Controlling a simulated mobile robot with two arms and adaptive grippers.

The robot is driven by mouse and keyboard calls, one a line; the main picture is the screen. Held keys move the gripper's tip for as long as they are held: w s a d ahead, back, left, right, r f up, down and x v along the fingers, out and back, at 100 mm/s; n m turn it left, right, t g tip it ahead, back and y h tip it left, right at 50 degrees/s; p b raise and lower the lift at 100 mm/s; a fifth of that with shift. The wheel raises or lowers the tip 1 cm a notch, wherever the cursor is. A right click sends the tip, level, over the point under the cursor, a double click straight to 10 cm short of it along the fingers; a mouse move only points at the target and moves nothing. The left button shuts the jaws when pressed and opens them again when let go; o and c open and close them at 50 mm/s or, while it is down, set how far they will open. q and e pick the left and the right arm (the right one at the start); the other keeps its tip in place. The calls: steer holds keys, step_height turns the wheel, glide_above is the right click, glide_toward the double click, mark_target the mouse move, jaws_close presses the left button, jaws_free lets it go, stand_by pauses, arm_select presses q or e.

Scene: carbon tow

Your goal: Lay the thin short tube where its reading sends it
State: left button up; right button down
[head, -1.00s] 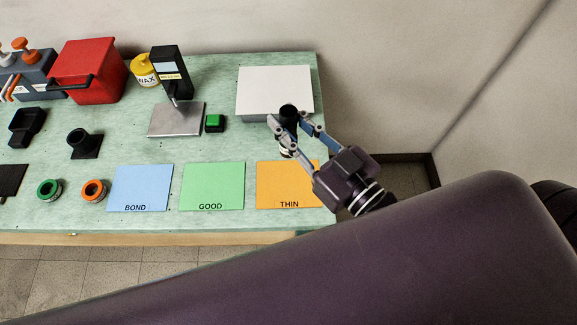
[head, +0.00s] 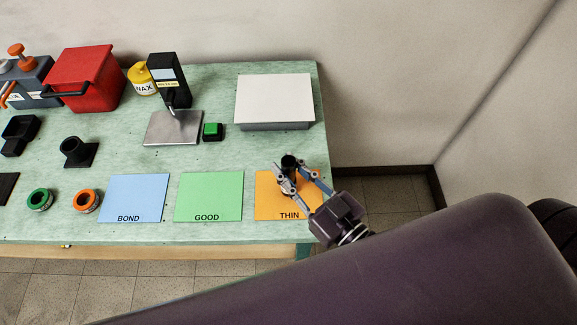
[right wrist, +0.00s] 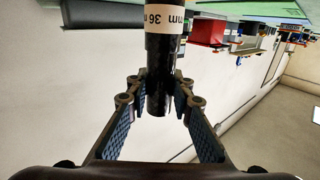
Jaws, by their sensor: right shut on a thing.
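My right gripper (head: 303,180) is shut on a short black tube (head: 288,163) above the orange THIN mat (head: 265,206). The tube stands about upright between the fingers. In the right wrist view the black tube (right wrist: 159,65) carries a white label (right wrist: 135,17) on which "36" can be read; the rest is cut off. From the head view I cannot tell whether the tube touches the mat. The green GOOD mat (head: 209,195) and the blue BOND mat (head: 134,197) lie to the left. My left gripper is not in view.
A gauge (head: 168,80) stands on a metal plate (head: 160,128) beside a green button (head: 212,131). A white-topped box (head: 274,98) is at the back right. Green (head: 40,200) and orange (head: 87,201) rings lie left of the mats. A red bin (head: 87,80) is farther back.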

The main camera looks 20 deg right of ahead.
steer(key=c, duration=1.7)
jaws_free()
steer(key=shift+f, duration=0.1)
steer(key=shift+r, duration=0.25)
steer(key=shift+s+d+f, duration=0.15)
steer(key=shift+s, duration=0.2)
steer(key=shift+b+v, duration=1.1)
steer(key=shift+v, duration=4.55)
